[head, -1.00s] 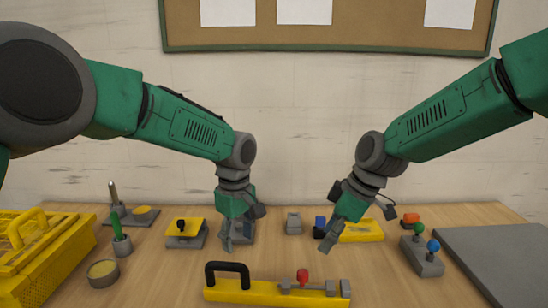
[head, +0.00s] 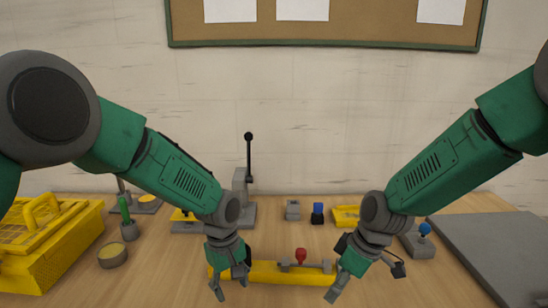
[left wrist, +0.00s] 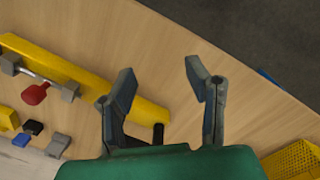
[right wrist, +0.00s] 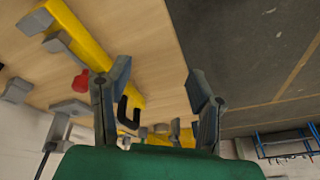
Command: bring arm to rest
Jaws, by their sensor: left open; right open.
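My left gripper (head: 231,288) is open and empty, pointing down at the front of the table; it also shows open in the left wrist view (left wrist: 160,78). It covers the left part of a yellow bar (head: 275,274) in the head view. My right gripper (head: 340,288) is open and empty by the bar's right end; its spread fingers show in the right wrist view (right wrist: 157,82). The bar carries a red knob (head: 300,254) and grey clamp blocks. Its black handle (left wrist: 157,133) shows in the left wrist view, beyond the left fingers.
A yellow basket (head: 50,250), a round tin (head: 112,256) and a green-handled tool (head: 125,208) stand at left. A grey lever stand (head: 241,185) is behind my left arm. A grey plate (head: 500,250) lies at right.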

